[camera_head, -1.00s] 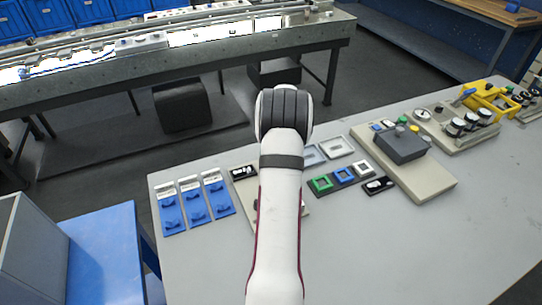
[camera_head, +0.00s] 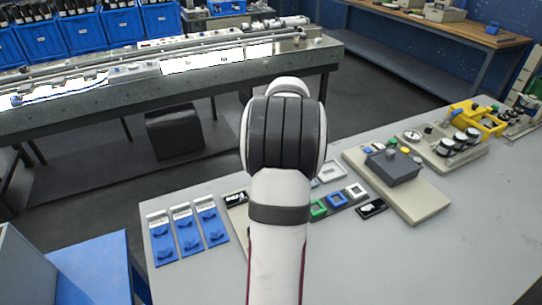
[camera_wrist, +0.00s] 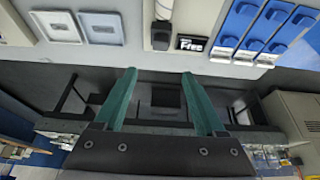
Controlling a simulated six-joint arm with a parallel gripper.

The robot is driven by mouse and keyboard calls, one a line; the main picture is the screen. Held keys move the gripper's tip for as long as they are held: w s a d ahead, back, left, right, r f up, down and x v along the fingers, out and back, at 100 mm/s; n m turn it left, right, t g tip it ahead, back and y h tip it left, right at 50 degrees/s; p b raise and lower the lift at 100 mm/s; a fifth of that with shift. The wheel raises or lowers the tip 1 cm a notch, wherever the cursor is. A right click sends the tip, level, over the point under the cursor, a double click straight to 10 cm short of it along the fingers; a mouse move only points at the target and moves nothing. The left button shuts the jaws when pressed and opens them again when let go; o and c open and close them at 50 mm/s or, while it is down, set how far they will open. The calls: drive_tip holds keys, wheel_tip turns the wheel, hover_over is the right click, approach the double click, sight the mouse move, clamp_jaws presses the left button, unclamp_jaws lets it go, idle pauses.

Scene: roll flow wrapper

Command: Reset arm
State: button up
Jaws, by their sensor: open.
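My gripper (camera_wrist: 160,88) shows in the wrist view with its two green fingers spread apart. Nothing is between the fingers; the floor and the dark conveyor bench show past them. In the head view my arm rises up the middle of the picture, and the gripper itself is hidden behind it. The grey table (camera_head: 400,255) lies below and to the right of the arm.
Several blue-and-white switch parts (camera_head: 186,232) lie at the table's left. Green and blue frames (camera_head: 335,200), a grey box on a beige plate (camera_head: 392,167) and a yellow part (camera_head: 478,118) lie right. The conveyor bench (camera_head: 100,110) stands behind. A blue cabinet (camera_head: 92,270) is front left.

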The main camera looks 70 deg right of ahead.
drive_tip(key=shift+v, duration=1.05)
drive_tip(key=w+a+r+n+y, duration=0.1)
drive_tip(key=w+a+r+y, duration=0.1)
drive_tip(key=w+a, duration=0.9)
drive_tip(key=a+r+n+y, duration=0.1)
drive_tip(key=a+r+y, duration=0.1)
drive_tip(key=a, duration=1.8)
drive_tip(key=s+a+f+g, duration=0.1)
drive_tip(key=s+a, duration=0.6)
drive_tip(key=a, duration=0.2)
drive_tip(key=s+a+f+n+g+y, duration=0.1)
drive_tip(key=s+a+f+g, duration=0.1)
drive_tip(key=s+a, duration=0.5)
drive_tip(key=a, duration=0.3)
drive_tip(key=shift+s+f, duration=0.2)
drive_tip(key=shift+f, duration=0.05)
